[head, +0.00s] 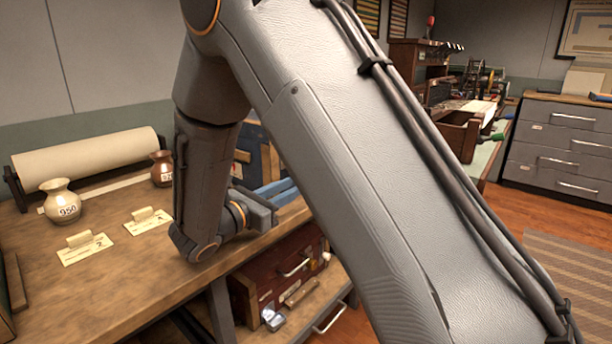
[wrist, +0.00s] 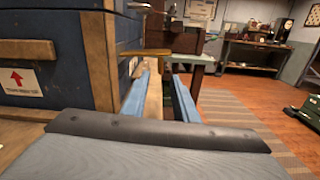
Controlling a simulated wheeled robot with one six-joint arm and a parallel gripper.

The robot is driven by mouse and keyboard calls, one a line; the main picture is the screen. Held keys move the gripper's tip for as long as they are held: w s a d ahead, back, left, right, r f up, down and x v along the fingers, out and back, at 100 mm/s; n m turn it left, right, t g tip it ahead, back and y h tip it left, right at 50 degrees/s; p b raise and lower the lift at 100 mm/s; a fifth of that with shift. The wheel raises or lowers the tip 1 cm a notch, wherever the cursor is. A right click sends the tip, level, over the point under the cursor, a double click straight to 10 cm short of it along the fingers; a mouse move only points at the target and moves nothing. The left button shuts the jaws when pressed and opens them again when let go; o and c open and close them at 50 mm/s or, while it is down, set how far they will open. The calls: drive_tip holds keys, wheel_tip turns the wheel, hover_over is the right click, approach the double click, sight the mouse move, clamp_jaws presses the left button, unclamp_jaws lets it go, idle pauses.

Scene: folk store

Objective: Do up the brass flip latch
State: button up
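A blue box with wooden corner trim (wrist: 62,72) fills the left of the wrist view. Part of it also shows behind my arm in the head view (head: 258,150). A brass-coloured bar (wrist: 146,52), which looks like the latch, juts out to the right from the box's edge. Whether it is attached or seated on a catch I cannot tell. My gripper (wrist: 160,76) has its two blue fingers apart with nothing visible between them. The bar lies just beyond and above the fingertips, with no clear contact. In the head view, my arm hides the latch.
A wooden workbench (head: 130,265) carries a paper roll (head: 90,165), a cream vase (head: 62,201), a brown vase (head: 161,168) and labelled cards. A red case (head: 275,275) sits on the shelf below. Grey drawers (head: 560,150) stand far right; open floor lies between.

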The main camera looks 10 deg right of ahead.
drive_tip(key=x, duration=0.6)
drive_tip(key=shift+w+d, duration=0.15)
drive_tip(key=shift+d, duration=0.1)
clamp_jaws()
